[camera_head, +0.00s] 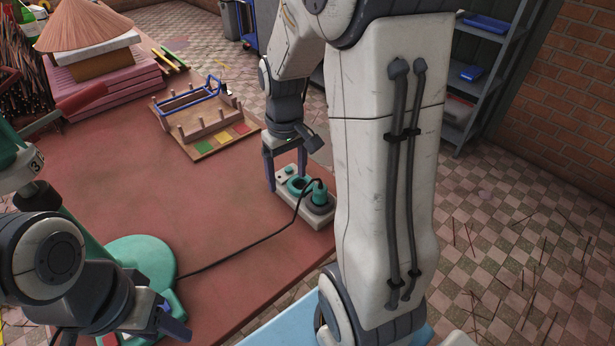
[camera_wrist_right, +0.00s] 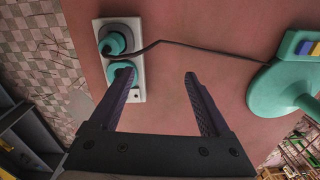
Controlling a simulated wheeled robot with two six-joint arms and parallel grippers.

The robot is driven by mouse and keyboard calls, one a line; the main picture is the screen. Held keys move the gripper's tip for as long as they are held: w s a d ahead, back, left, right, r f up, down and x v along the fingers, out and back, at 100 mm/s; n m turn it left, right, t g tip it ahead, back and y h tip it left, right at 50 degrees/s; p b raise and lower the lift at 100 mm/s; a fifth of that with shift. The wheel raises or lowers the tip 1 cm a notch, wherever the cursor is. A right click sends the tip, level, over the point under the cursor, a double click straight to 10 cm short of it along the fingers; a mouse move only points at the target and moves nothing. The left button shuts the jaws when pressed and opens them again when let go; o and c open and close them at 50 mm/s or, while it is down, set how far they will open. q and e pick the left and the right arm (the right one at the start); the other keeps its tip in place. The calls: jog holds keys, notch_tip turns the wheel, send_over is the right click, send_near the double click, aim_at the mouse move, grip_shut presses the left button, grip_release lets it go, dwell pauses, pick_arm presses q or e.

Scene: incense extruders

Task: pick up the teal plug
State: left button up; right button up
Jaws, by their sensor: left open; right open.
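The teal plug (camera_head: 319,192) sits in a socket at the near end of a white power strip (camera_head: 317,221) at the table's right edge. A black cord leads from it. In the right wrist view, the plug (camera_wrist_right: 112,42) is at the upper left of the strip (camera_wrist_right: 137,60). My right gripper (camera_head: 287,182) is open and empty at the strip's other end. In the wrist view, its left finger (camera_wrist_right: 158,76) overlaps the empty teal socket (camera_wrist_right: 122,72), with the plug outside the jaws. My left gripper (camera_head: 174,322) is low at the left, open, beside a teal base.
The black cord (camera_head: 236,250) crosses the red table to the round teal base (camera_head: 140,258). A wooden rack (camera_head: 195,125) with a blue handle stands farther back. A straw hat (camera_head: 85,25) tops stacked boards at the back left. The table's middle is clear.

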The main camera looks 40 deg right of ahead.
jog(key=m, duration=0.2)
send_over(321, 188)
jog(key=shift+w+a+f+p, duration=0.25)
jog(key=shift+a+f+p, duration=0.05)
jog(key=shift+a+f, duration=0.05)
jog(key=f, duration=0.4)
jog(key=shift+d+f, duration=0.25)
jog(key=shift+f, duration=0.05)
jog(key=f, duration=0.3)
jog(key=f+p, duration=0.1)
jog(key=shift+s+d+f, duration=0.1)
jog(key=shift+s+f, duration=0.2)
jog(key=shift+f, duration=0.65)
grip_shut()
